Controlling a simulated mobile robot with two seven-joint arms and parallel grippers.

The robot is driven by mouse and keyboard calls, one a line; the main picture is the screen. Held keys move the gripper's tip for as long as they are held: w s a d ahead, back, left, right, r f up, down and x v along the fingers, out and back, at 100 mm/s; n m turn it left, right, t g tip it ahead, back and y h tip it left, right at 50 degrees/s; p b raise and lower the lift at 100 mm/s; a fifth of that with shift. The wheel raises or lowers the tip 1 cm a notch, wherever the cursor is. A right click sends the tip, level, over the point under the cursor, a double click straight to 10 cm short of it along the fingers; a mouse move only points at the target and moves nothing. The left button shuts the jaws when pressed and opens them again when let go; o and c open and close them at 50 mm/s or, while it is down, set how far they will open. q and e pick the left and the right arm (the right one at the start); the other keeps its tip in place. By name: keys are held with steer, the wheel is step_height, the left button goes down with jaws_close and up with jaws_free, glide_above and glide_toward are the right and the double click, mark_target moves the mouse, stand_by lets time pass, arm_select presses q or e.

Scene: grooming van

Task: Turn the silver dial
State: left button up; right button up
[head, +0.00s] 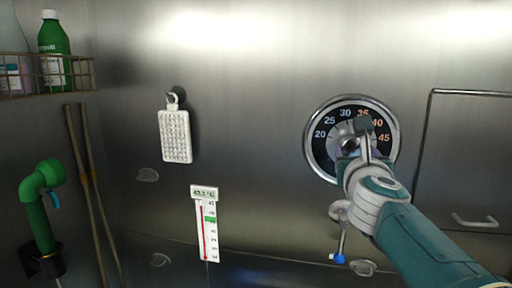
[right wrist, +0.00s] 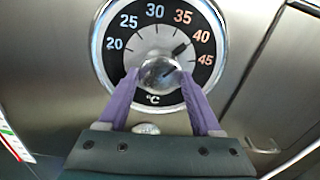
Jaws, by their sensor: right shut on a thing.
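The silver dial (right wrist: 160,73) is a round knob at the centre of a black temperature scale (head: 326,122) with a chrome rim on the metal wall. The scale reads 20 to 45 °C. In the right wrist view a dark pointer mark (right wrist: 180,48) lies between 35 and 40. My right gripper (right wrist: 160,76) is shut on the knob, one purple finger on each side. In the head view the right gripper (head: 357,142) covers most of the knob. My left gripper is not in view.
A thermometer (head: 207,225) with a small display and a white brush-like pad (head: 175,136) hang left of the scale. A blue-tipped lever (head: 340,246) sits below it. A green sprayer (head: 40,205) and a bottle rack (head: 75,75) are at far left. A panel with a handle (head: 474,221) is right.

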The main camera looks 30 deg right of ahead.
steer(key=n+p, duration=0.1)
steer(key=n, duration=0.4)
steer(key=shift+n, duration=0.3)
steer(key=n+p, duration=0.1)
steer(key=n, duration=0.5)
steer(key=shift+s+d+n, duration=0.1)
steer(key=shift+n, duration=0.2)
steer(key=n+p, duration=0.2)
steer(key=n, duration=0.4)
steer(key=n+p, duration=0.1)
steer(key=n, duration=0.3)
steer(key=shift+t, duration=0.3)
steer(key=shift+n, duration=0.5)
steer(key=o, duration=1.4)
steer(key=shift+r, duration=0.1)
